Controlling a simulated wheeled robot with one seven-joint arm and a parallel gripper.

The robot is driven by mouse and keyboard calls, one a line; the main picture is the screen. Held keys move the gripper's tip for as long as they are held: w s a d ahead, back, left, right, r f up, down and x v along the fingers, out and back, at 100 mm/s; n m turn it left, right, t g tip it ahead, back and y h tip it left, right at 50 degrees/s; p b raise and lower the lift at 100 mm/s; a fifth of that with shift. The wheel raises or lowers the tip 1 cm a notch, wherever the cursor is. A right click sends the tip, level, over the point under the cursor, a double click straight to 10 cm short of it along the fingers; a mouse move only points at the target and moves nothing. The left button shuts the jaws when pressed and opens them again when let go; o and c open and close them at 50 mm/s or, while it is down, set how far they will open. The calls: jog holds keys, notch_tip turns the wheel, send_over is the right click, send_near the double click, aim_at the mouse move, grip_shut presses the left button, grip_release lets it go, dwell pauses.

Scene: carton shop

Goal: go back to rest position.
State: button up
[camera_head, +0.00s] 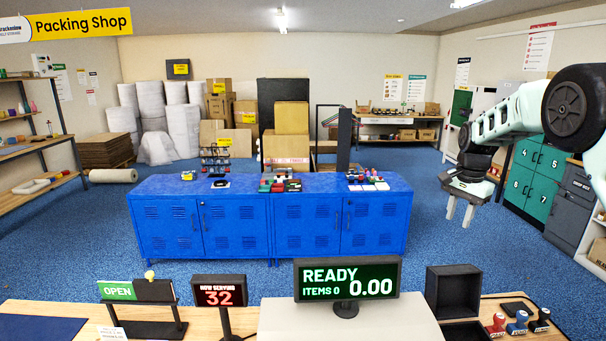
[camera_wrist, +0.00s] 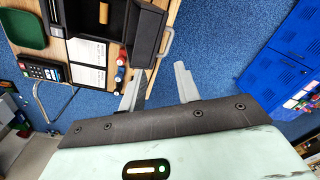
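My gripper (camera_head: 461,213) hangs at the right of the head view, at the end of my raised arm, with its two fingers pointing down. It is over the blue floor, to the right of the blue cabinet and apart from it. In the wrist view my gripper (camera_wrist: 158,88) shows two pale fingers spread apart with nothing between them.
A blue cabinet (camera_head: 235,235) with small goods on top stands mid-room. The front counter (camera_head: 60,311) holds a READY display (camera_head: 347,280), a 32 sign (camera_head: 219,294), a black box (camera_head: 453,290) and stamps (camera_head: 517,323). Green lockers (camera_head: 533,178) stand right. Blue floor (camera_head: 480,250) lies clear below my gripper.

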jog(key=s+a+n+t, duration=0.1)
jog(key=s+a+n, duration=0.25)
jog(key=s, duration=0.75)
jog(key=s+a+n, duration=0.2)
jog(key=s+n, duration=0.2)
jog(key=s, duration=0.6)
jog(key=s+a+n+t, duration=0.1)
jog(key=s+a+n, duration=0.25)
jog(key=s, duration=0.75)
jog(key=s+a+f+n+g+b, duration=0.1)
jog(key=s+a+f+n+b, duration=0.1)
jog(key=s+a+f+b, duration=0.2)
jog(key=s+a+f+n+b, duration=0.3)
jog(key=s+a+f+b, duration=0.2)
jog(key=a+b, duration=0.1)
jog(key=s+a+f+n+g+b, duration=0.1)
jog(key=s+a+f+n+b, duration=0.2)
jog(key=s+a+f+b, duration=0.1)
jog(key=shift+s+a+f+g+y+b, duration=0.15)
jog(key=shift+a+b, duration=0.2)
jog(key=shift+a, duration=0.25)
jog(key=shift+s+a+f+g+y+b, duration=0.15)
jog(key=shift+a+b, duration=0.2)
jog(key=shift+a, duration=0.2)
jog(key=shift+s+a+f+b, duration=0.15)
jog(key=shift+a+b, duration=0.2)
jog(key=shift+a, duration=0.25)
jog(key=shift+s+a, duration=0.15)
